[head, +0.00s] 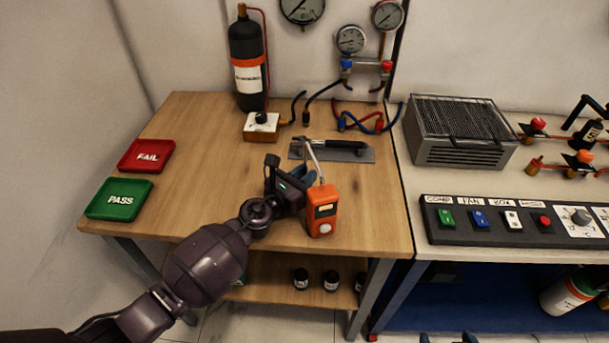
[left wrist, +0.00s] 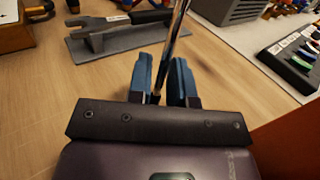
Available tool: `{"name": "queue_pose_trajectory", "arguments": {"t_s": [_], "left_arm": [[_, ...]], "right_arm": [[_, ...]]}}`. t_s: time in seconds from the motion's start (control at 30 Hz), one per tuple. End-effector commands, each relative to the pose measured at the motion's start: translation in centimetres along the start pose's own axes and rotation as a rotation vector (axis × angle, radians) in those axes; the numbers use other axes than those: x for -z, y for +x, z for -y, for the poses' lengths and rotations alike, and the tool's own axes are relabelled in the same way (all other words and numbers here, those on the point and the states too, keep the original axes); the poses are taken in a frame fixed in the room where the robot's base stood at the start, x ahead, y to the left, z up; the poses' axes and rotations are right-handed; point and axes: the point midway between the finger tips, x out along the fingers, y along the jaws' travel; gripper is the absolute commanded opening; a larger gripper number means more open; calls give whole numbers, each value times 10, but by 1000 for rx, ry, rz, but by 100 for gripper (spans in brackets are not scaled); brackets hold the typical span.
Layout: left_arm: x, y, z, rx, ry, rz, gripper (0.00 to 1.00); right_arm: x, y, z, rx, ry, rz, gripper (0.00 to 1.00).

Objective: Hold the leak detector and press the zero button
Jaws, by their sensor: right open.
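The leak detector (head: 322,211) has an orange body with a small dark display, a pale round button (head: 325,229) low on its front and a thin silver wand rising from it. It is near the table's front edge; I cannot tell whether it touches the tabletop. My left gripper (head: 306,177) is at its upper left. In the left wrist view its blue fingers (left wrist: 162,80) are close together around the wand (left wrist: 174,35), with the orange body (left wrist: 292,150) at the lower right. My right gripper (head: 448,339) is open and empty at the bottom edge, mostly out of frame.
A grey mat (head: 358,155) with a tool on it lies behind the detector. A green PASS tray (head: 120,211) and a red FAIL tray (head: 147,168) are at left. A dark cylinder (head: 246,50) stands at the back. A switch panel (head: 500,236) is on the right bench.

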Motion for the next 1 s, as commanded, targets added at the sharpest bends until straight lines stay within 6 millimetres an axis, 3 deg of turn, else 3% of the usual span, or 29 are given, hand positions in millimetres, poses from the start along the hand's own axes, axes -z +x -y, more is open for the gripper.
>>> {"name": "queue_pose_trajectory", "arguments": {"t_s": [0.03,0.1,0.27,0.83,1.0], "left_arm": [[0,0,0,0,0,0,12],[0,0,0,0,0,0,1],[0,0,0,0,0,0,0],[0,0,0,0,0,0,0],[0,0,0,0,0,0,0]], "right_arm": [[0,0,0,0,0,0,85],[0,0,0,0,0,0,85],[0,0,0,0,0,0,85],[1,0,0,0,0,-1,0],[1,0,0,-1,0,-1,0]]}}
